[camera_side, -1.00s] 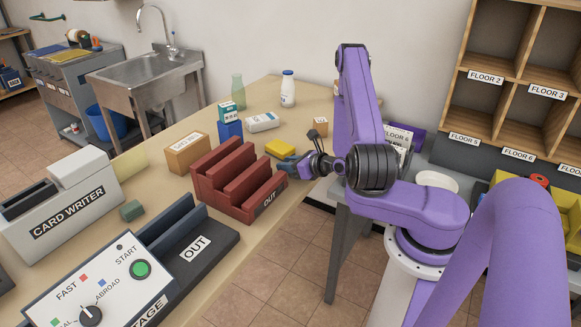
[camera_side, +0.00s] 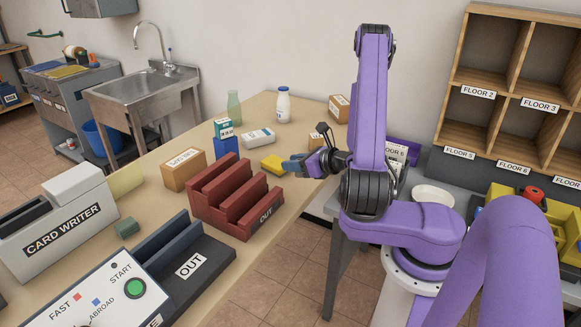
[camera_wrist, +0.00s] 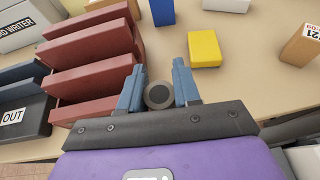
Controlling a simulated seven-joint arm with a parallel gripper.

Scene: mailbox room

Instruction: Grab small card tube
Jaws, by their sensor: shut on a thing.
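My gripper (camera_wrist: 158,88) is shut on a small round tube (camera_wrist: 158,95), seen end-on in the wrist view as a grey-brown ring with a dark centre. The tube sits between the two blue fingers. In the side view my gripper (camera_side: 293,166) is near the table's right edge, right of the yellow block and the red rack. The tube cannot be made out there, as the fingers cover it.
The red slotted rack (camera_side: 237,200) marked OUT stands left of my gripper. A yellow block (camera_side: 272,164), a blue block (camera_side: 225,147), a white box (camera_side: 258,136) and a cardboard box (camera_side: 183,170) lie beyond. Bottles stand at the back. A wooden shelf (camera_side: 507,97) is at right.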

